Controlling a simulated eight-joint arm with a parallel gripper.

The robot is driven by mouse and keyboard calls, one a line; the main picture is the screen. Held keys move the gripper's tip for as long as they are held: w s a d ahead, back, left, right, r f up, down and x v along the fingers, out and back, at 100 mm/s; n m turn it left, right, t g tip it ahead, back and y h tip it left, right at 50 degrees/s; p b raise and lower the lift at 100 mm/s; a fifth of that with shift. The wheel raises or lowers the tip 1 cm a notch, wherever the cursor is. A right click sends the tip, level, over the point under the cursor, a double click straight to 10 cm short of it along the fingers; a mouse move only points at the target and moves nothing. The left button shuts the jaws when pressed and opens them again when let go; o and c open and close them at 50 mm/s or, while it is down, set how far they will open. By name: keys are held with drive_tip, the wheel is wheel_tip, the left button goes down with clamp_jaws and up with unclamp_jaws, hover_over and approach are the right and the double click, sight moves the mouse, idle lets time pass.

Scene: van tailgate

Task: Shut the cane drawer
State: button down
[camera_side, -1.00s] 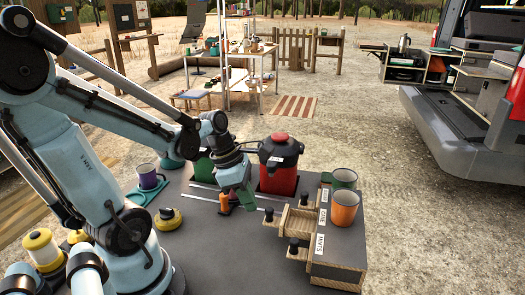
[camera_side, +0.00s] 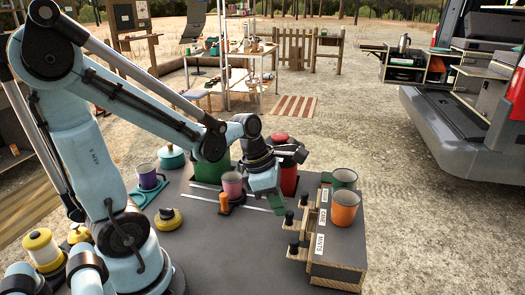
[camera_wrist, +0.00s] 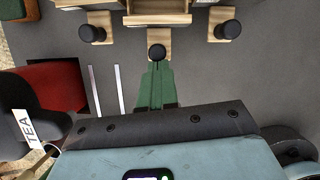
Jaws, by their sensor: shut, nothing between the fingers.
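The cane drawer is the middle one of three in the small wooden drawer unit (camera_side: 338,248), its label seeming to read CANE. My gripper (camera_side: 279,205) is shut and empty, with green fingers. In the wrist view its fingertips (camera_wrist: 157,66) are right at the knob, seemingly touching it.
A red flask (camera_side: 289,178) stands close behind my gripper. A pink mug (camera_side: 232,184) and orange item (camera_side: 224,203) are left of it.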

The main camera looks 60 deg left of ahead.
drive_tip(key=shift+w+d, duration=1)
drive_tip(key=shift+d, duration=0.05)
